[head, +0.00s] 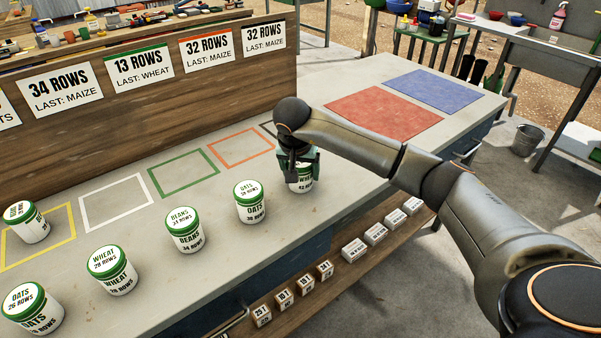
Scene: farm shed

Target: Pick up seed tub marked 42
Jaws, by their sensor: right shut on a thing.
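The seed tub marked wheat 42 (301,184) is at the right end of the front row of tubs on the bench. It is white with dark print, and its lid is mostly hidden by my gripper. My right gripper (299,165) points down over this tub and is shut on its upper part. The tub looks upright at bench level; I cannot tell whether it touches the bench. My left gripper is not in view.
Green-lidded tubs stand to the left, the nearest an oats tub (250,203). Coloured outlines, including an orange one (240,148), lie behind them before a sign board (140,95). Red (385,113) and blue (433,90) mats lie clear at the right. Small boxes line a lower shelf (335,262).

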